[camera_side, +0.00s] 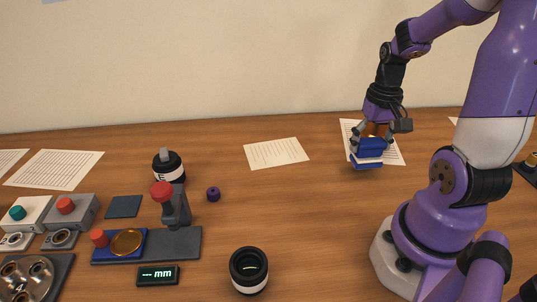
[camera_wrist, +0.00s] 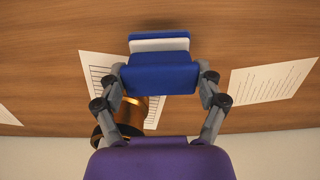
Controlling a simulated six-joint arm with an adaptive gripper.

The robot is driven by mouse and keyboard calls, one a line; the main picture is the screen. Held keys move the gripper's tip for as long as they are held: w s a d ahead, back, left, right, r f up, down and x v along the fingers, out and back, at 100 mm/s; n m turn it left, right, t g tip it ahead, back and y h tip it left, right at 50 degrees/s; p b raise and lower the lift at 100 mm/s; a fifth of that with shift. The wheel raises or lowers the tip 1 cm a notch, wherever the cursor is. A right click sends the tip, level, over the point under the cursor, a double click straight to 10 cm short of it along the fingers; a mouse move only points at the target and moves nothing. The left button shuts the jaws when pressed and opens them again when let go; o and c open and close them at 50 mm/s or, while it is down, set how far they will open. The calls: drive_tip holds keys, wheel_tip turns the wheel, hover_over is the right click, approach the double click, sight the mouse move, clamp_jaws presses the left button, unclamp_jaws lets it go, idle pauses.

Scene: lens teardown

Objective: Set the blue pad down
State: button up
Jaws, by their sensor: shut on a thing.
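The blue pad (camera_side: 369,147) is a block with a white band and a thinner blue layer below it, at the right of the side view. It also shows in the wrist view (camera_wrist: 160,79), between the fingers. My gripper (camera_side: 376,137) points down and is shut on the pad, one finger on each side of it in the wrist view (camera_wrist: 160,88). The pad is over or near a printed sheet (camera_side: 396,155); I cannot tell whether its underside touches the table. The fingertips' contact is partly hidden.
A gold cylinder (camera_wrist: 129,115) is close beside the gripper, partly hidden. Another sheet (camera_side: 276,153) lies to the left. A flat dark-blue square (camera_side: 123,207), a red-knobbed press (camera_side: 177,205), a black lens barrel (camera_side: 248,270) and a small purple ring (camera_side: 213,194) stand further left.

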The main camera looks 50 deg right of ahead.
sight(371, 141)
drive_tip(key=shift+f, duration=1.25)
drive_tip(key=shift+f, duration=0.1)
drive_tip(key=o, duration=1)
wheel_tip(371, 141, up, 12)
drive_tip(key=shift+a, duration=0.1)
drive_tip(key=w+a+r+n+t+h, duration=0.1)
drive_tip(key=w+a+n+t, duration=0.1)
drive_tip(key=a, duration=0.5)
drive_tip(key=shift+w+a+r+n, duration=0.3)
drive_tip(key=shift+w+n, duration=0.35)
drive_tip(key=shift+n, duration=0.45)
drive_tip(key=a+n+t, duration=0.1)
drive_tip(key=a, duration=0.2)
drive_tip(key=a+n+t, duration=0.1)
drive_tip(key=a+n, duration=0.1)
drive_tip(key=a, duration=0.1)
drive_tip(key=a+n+t+y, duration=0.1)
drive_tip(key=a, duration=0.2)
drive_tip(key=shift+w+r+n+t, duration=0.2)
drive_tip(key=shift+n+t, duration=0.1)
drive_tip(key=shift+n, duration=0.1)
drive_tip(key=c, duration=0.3)
